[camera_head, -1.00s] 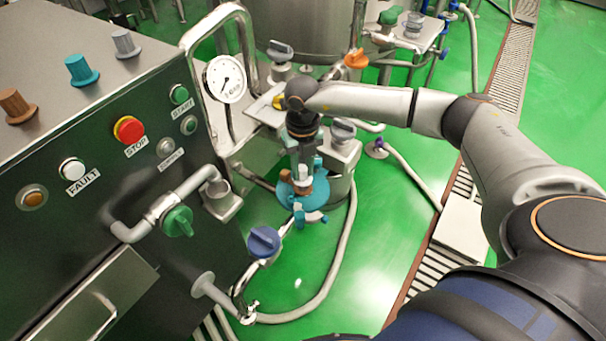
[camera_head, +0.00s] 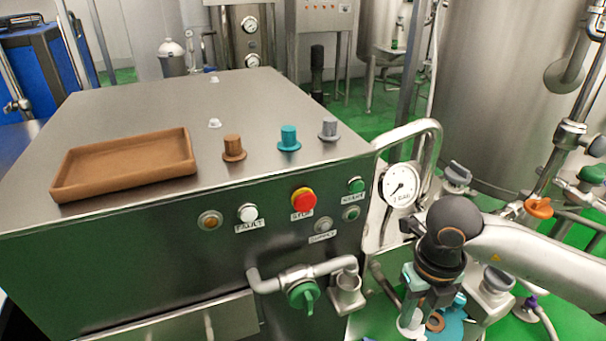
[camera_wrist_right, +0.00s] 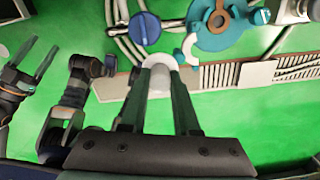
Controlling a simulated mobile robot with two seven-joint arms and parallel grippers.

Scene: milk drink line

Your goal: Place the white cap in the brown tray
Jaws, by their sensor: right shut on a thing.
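The brown tray (camera_head: 122,166) lies empty on the steel cabinet top at the left of the head view. My right gripper (camera_head: 414,306) is low at the right, in front of the cabinet. It is shut on the white cap (camera_head: 410,321), which shows pale between its fingers. In the right wrist view, the cap (camera_wrist_right: 160,76) sits between the fingertips of the right gripper (camera_wrist_right: 162,88), partly hidden by them. My left gripper (camera_wrist_right: 32,65) shows at the left of the wrist view, with its fingers apart and empty.
Brown, teal and grey knobs (camera_head: 288,139) stand on the cabinet top (camera_head: 200,105) right of the tray. A pipe frame with a gauge (camera_head: 400,186) stands between the right gripper and cabinet top. A teal fitting with an orange-brown centre (camera_wrist_right: 216,22) is near the cap.

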